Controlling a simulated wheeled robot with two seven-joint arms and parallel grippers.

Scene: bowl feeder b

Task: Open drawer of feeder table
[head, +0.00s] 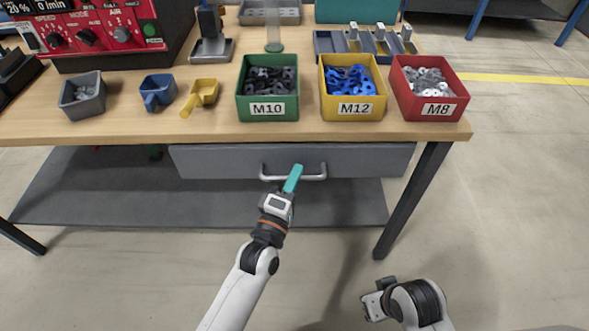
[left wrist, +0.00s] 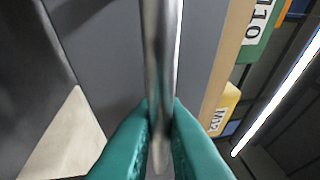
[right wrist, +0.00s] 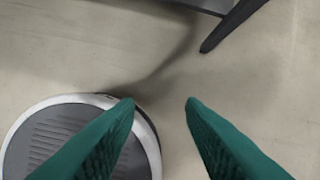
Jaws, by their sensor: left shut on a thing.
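The grey drawer (head: 220,162) sits under the front edge of the feeder table (head: 200,130), its front close beneath the tabletop, and it looks shut. Its silver bar handle (head: 316,177) is in the middle of the front. My left gripper (head: 296,172) is at the handle. In the left wrist view its teal fingers (left wrist: 160,120) are shut on the handle bar (left wrist: 161,50), one finger on each side. My right gripper (right wrist: 161,102) is open and empty, low over the floor and away from the table.
Green (head: 267,110), yellow (head: 352,110) and red (head: 430,105) bins stand on the tabletop above the drawer. Small scoops and a red control box (head: 90,30) are at the left. A dark table leg (head: 412,200) stands right of the drawer. The floor in front is clear.

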